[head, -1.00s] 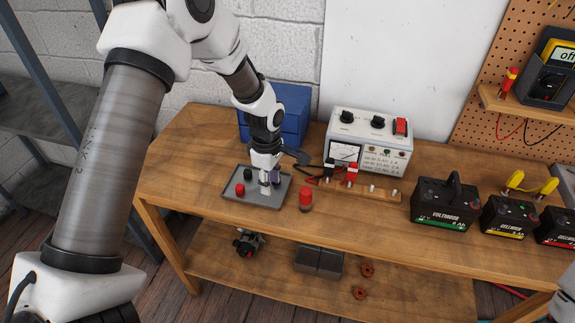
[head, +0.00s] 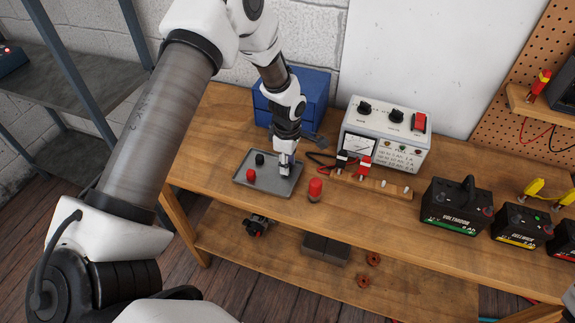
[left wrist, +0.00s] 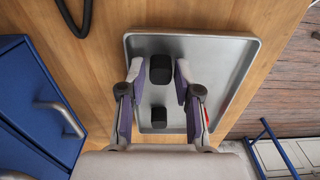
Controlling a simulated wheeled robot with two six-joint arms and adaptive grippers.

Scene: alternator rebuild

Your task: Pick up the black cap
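A black cap (left wrist: 160,68) stands on the grey tray (left wrist: 226,85), between the fingertips of my left gripper (left wrist: 160,80) in the left wrist view. My left gripper is open, with a finger on each side of this cap and small gaps showing. A second black cap (left wrist: 159,117) sits nearer the palm; it appears in the head view (head: 260,158). A red cap (head: 250,175) is on the tray too, mostly behind a finger in the wrist view. In the head view my left gripper (head: 286,170) is low over the tray's right part and hides the cap between its fingers.
A blue drawer box (head: 300,98) stands behind the tray. A red-topped cylinder (head: 315,190) stands to its right, then a charger (head: 388,135) with clamps (head: 364,165). Batteries (head: 458,205) stand farther right. The bench front (head: 225,200) is clear.

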